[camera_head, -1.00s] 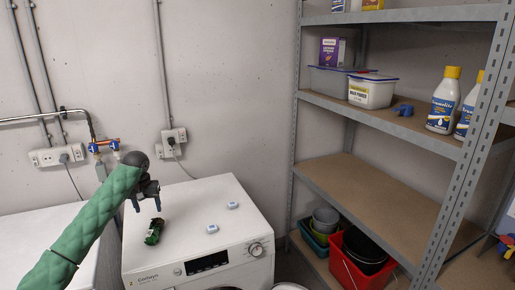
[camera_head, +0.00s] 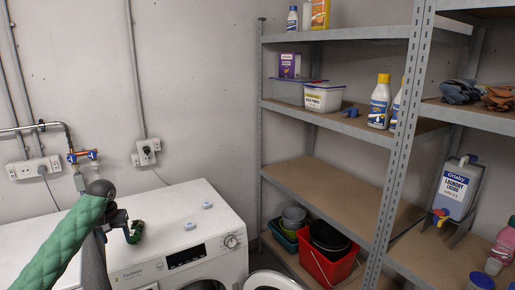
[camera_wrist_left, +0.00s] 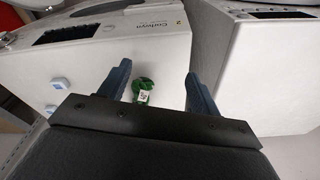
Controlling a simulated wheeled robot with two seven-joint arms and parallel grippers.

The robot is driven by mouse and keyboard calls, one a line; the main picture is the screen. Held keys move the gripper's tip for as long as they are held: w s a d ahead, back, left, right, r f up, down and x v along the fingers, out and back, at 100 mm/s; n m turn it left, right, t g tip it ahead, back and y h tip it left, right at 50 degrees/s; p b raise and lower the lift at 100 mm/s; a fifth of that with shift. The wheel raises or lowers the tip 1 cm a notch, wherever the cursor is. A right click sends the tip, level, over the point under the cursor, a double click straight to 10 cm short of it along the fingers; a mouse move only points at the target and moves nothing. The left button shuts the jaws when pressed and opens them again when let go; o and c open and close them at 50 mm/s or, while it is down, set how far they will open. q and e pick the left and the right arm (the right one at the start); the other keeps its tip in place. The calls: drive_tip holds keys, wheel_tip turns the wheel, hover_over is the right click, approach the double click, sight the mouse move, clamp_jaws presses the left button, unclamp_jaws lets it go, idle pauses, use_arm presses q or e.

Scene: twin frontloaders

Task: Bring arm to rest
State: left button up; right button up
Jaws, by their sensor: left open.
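My left arm, in a green quilted sleeve, comes in from the left in the head view. Its gripper (camera_head: 117,236) is open and empty, over the left part of the white washing machine's top (camera_head: 180,212). A small crumpled green item (camera_head: 137,232) lies on that top, just beside the gripper. In the left wrist view the open fingers (camera_wrist_left: 158,76) stand apart, and the green item (camera_wrist_left: 143,90) with a white label shows between them, farther off on the white surface. My right gripper is in neither view.
Two small white-and-blue packets (camera_head: 207,205) lie on the washer top. The washer's round door (camera_head: 273,281) stands open. Another white machine stands to the left. A metal shelf (camera_head: 345,195) on the right holds bottles, tubs and a red bucket (camera_head: 325,263).

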use_arm(q)
drive_tip(key=s+d+f+m, duration=0.4)
drive_tip(key=s+d+f, duration=1.6)
drive_tip(key=s+d, duration=0.1)
drive_tip(key=s+d+r+t, duration=0.1)
drive_tip(key=s+d, duration=0.3)
drive_tip(key=s, duration=1)
drive_tip(key=s+d+t, duration=0.1)
drive_tip(key=s+d, duration=0.3)
drive_tip(key=s, duration=1)
wheel_tip(320, 180, down, 24)
drive_tip(key=w+d+g, duration=0.1)
drive_tip(key=d, duration=0.1)
drive_tip(key=s+f, duration=0.3)
drive_tip(key=f, duration=0.7)
drive_tip(key=s+f+m+h, duration=0.1)
drive_tip(key=s+f, duration=0.2)
drive_tip(key=f, duration=0.7)
drive_tip(key=shift+s+d+g, duration=0.25)
drive_tip(key=shift+d+g, duration=0.1)
drive_tip(key=shift+g, duration=0.05)
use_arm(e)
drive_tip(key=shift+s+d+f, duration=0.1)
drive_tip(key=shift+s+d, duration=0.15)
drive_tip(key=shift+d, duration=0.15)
